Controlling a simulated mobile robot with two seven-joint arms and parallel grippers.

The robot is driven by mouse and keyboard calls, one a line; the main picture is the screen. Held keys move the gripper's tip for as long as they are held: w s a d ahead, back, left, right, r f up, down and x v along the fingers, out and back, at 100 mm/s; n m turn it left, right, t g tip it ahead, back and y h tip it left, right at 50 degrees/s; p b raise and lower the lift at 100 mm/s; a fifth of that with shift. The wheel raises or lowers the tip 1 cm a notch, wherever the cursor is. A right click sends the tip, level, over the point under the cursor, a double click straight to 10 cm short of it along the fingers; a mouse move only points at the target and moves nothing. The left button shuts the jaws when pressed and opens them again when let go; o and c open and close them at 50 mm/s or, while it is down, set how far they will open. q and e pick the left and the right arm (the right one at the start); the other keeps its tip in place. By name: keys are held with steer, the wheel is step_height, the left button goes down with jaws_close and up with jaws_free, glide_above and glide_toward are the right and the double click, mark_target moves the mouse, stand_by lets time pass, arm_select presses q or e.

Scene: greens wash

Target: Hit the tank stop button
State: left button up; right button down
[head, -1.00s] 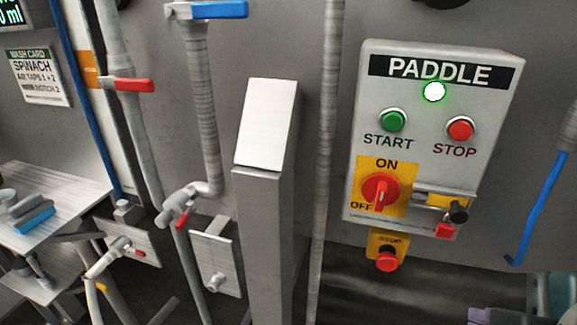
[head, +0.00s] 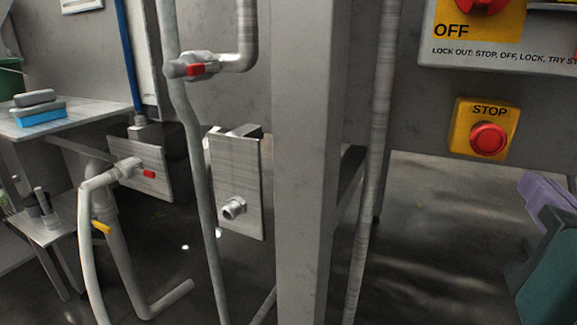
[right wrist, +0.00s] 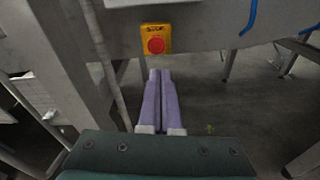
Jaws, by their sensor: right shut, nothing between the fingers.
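The stop button (head: 488,139) is a round red button on a yellow box labelled STOP, fixed low on the grey tank wall. In the right wrist view the red button (right wrist: 156,45) sits just beyond my fingertips, slightly above them in the picture. My right gripper (head: 532,182) has lilac fingers and a dark green body at the right edge of the head view, below and right of the button. Its fingers (right wrist: 160,74) are together and empty in the right wrist view, and a gap to the button seems to show. My left gripper is not in view.
A grey control panel (head: 505,50) marked OFF hangs above the button. A grey post (head: 308,170) and a thin pipe (head: 372,170) stand left of it. Further left are valves (head: 195,69), hoses and a side table (head: 60,122). Floor space below the button looks open.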

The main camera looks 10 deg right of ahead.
mark_target(488, 141)
arm_select(q)
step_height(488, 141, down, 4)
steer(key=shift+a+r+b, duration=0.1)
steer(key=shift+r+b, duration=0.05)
steer(key=shift+b, duration=0.85)
arm_select(e)
steer(key=shift+a+f+n+t, duration=0.4)
steer(key=shift+f+n+t, duration=0.2)
steer(key=shift+f+n, duration=0.3)
steer(key=shift+r, duration=0.1)
steer(key=shift+w, duration=0.1)
steer(key=b+x, duration=0.1)
steer(key=x, duration=1.3)
steer(key=shift+d+r, duration=0.1)
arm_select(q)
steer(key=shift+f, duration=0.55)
